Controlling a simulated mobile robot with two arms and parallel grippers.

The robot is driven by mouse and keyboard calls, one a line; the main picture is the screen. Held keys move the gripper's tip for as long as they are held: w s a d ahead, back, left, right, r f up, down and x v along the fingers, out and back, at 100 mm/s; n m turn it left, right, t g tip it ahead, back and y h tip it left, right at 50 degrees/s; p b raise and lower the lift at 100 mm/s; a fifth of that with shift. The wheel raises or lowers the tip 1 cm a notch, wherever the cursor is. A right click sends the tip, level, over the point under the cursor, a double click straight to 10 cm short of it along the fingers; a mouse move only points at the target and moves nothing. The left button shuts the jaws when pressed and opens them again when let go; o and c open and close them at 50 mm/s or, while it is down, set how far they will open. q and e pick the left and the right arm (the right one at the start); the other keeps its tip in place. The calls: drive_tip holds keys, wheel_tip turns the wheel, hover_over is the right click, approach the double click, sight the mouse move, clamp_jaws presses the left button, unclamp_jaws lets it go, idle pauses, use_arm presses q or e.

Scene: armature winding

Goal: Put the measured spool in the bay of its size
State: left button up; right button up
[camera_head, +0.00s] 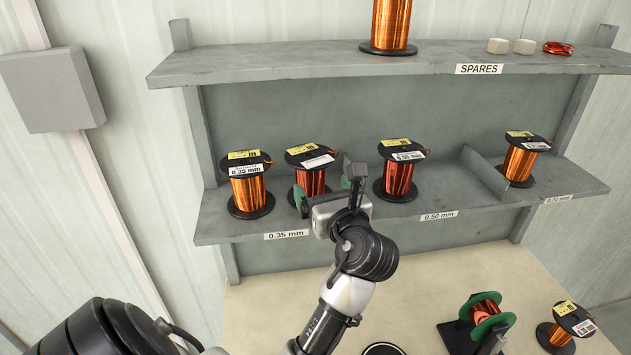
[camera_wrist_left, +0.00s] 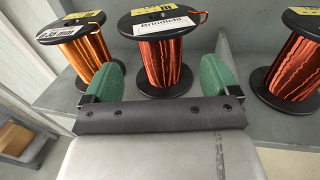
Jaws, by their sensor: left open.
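A dark-red copper spool (camera_head: 311,180) with black flanges stands upright on the middle shelf, behind the 0.35 mm label (camera_head: 286,235). My left gripper (camera_head: 328,190) is open in front of it. In the left wrist view the green finger pads (camera_wrist_left: 158,80) lie either side of this spool (camera_wrist_left: 165,62), with its flange label partly readable. Another dark-red spool (camera_head: 396,176) stands right, behind the 0.50 mm label (camera_head: 439,215). My right gripper is not in view.
A divider (camera_head: 485,174) separates the 0.50 mm bay from the right bay, which holds an orange spool (camera_head: 521,163). The SPARES shelf (camera_head: 260,62) overhangs above. On the bench are a green-flanged reel on a stand (camera_head: 484,309) and a copper spool (camera_head: 560,334).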

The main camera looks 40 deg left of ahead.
use_arm(q)
drive_tip(key=b+v, duration=0.1)
drive_tip(key=v, duration=0.4)
drive_tip(key=shift+s+d, duration=0.2)
drive_tip(key=shift+d, duration=0.1)
